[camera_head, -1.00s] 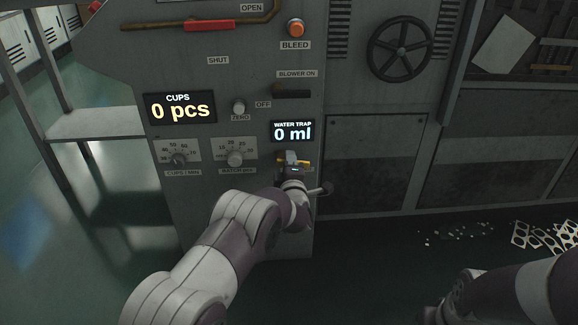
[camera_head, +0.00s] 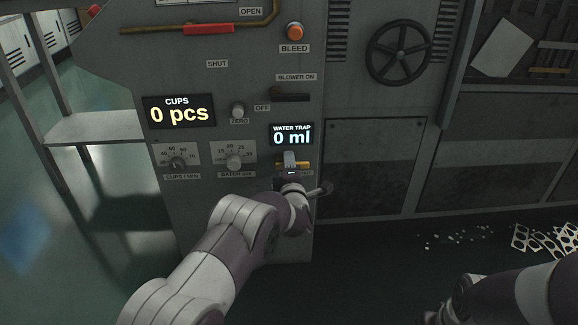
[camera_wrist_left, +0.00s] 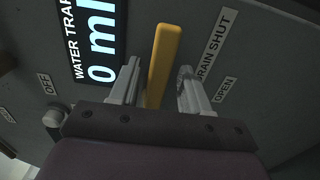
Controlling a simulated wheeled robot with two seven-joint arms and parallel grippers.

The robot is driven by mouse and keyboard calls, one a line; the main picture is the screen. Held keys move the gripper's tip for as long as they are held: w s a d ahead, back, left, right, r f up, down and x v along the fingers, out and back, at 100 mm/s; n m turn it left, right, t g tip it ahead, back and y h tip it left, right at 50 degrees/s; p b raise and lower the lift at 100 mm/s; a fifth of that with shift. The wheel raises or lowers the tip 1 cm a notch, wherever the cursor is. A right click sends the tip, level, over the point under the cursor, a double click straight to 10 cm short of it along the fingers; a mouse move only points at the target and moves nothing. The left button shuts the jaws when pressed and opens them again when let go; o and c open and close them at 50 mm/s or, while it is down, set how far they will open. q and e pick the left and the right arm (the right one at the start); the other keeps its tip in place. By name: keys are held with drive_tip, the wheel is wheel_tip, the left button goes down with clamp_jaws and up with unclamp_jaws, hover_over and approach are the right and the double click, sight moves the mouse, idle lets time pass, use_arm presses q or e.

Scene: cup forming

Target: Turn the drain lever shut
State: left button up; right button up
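The drain lever is a yellow bar (camera_wrist_left: 163,55) on the grey panel, beside a DRAIN SHUT label (camera_wrist_left: 215,48) and an OPEN label (camera_wrist_left: 223,89) in the left wrist view. In the head view it lies roughly level (camera_head: 306,165) below the water trap display (camera_head: 292,134), which reads 0 ml. My left gripper (camera_wrist_left: 159,72) is at the lever, its two fingers apart on either side of the bar. Gaps show between bar and fingers. In the head view my left gripper (camera_head: 290,162) hides the lever's middle. My right gripper is out of view.
Dials (camera_head: 234,161), a blower lever (camera_head: 291,94) and the cups display (camera_head: 179,111) sit close by on the panel. A short pipe (camera_head: 322,190) sticks out right of my left wrist. Perforated scraps (camera_head: 540,242) lie on the floor at right.

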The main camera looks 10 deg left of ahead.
use_arm(q)
drive_tip(key=shift+r, duration=0.15)
drive_tip(key=p+v, duration=0.6)
drive_tip(key=v, duration=0.6)
drive_tip(key=shift+s, duration=0.35)
drive_tip(key=shift+d, duration=0.1)
